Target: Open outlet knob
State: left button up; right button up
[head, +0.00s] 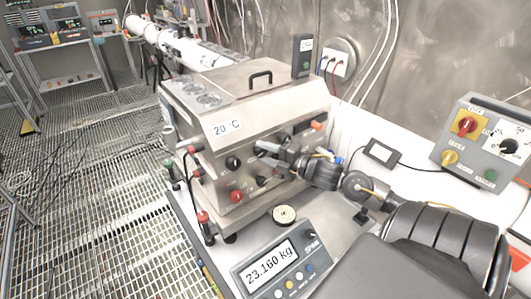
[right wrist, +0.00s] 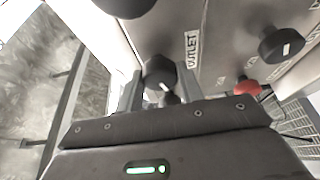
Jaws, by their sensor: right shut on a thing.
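The outlet knob (right wrist: 160,72) is black and sits beside the OUTLET label (right wrist: 192,48) on the steel panel in the right wrist view. My right gripper (right wrist: 160,86) has one finger on each side of this knob and is shut on it. In the head view my right gripper (head: 268,152) reaches from the right to the front of the steel unit (head: 262,103) marked 20 °C, and its arm hides part of that front. The knob's turned angle is hard to tell. My left gripper is not in view.
Another black knob (right wrist: 284,44) and a red knob (right wrist: 247,87) are near the held one. A scale (head: 280,263) reading 23.160 kg stands before the unit. A grey control box (head: 487,142) with a red switch is at the right. Grated floor lies left.

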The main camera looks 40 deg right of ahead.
jog(key=n+g, duration=0.1)
jog(key=n, duration=0.1)
jog(key=shift+n, duration=0.3)
jog(key=shift+a+r+n+g+h+b, duration=0.1)
jog(key=shift+n+g+h+b, duration=0.4)
jog(key=shift+n, duration=0.6)
jog(key=n+g+h+b, duration=0.1)
jog(key=n+h+b, duration=0.1)
jog(key=n, duration=0.2)
jog(key=shift+n+h, duration=0.3)
jog(key=shift+a, duration=0.1)
jog(key=o, duration=1)
jog(key=shift+r, duration=0.1)
